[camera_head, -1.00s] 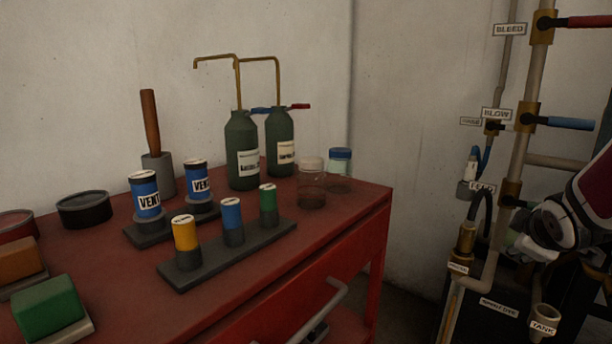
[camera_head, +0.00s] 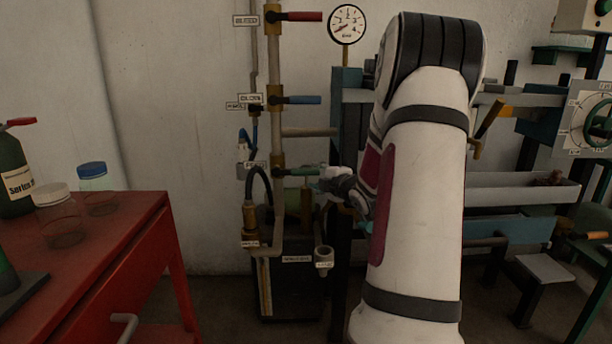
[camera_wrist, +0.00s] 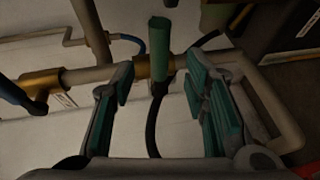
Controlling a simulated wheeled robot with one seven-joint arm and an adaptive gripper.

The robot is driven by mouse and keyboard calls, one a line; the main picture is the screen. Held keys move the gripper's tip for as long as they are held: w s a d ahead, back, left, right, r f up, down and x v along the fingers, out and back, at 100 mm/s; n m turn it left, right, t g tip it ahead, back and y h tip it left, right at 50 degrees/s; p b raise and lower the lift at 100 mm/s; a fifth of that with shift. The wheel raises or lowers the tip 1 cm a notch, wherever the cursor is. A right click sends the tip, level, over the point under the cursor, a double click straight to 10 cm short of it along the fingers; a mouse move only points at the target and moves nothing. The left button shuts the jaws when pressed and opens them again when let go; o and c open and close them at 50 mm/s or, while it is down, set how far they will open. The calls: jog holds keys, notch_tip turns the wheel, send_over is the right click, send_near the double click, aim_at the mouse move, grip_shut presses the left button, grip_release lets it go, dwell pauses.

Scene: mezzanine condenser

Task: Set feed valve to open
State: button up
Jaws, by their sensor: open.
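The feed valve is the lowest valve on the upright pipe in the head view. Its green lever (camera_head: 304,171) points right, across the pipe, and a label (camera_head: 256,165) sits to its left. My gripper (camera_head: 338,186) is just right of the lever, partly hidden by my arm. In the wrist view the green lever (camera_wrist: 159,45) points away from its brass valve body (camera_wrist: 155,67). My gripper (camera_wrist: 164,98) is open there, with one finger on each side of the lever's line. No finger visibly grips the lever.
Above are the blow valve's blue lever (camera_head: 303,100) and the bleed valve's red lever (camera_head: 298,16). A dark hose (camera_head: 262,178) curves left of the pipe. A grey cup (camera_head: 324,258) is below.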

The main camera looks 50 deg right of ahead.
aim_at(308, 173)
jog(key=b+x, duration=0.1)
jog(key=x, duration=0.7)
jog(key=shift+a, duration=0.1)
grip_shut()
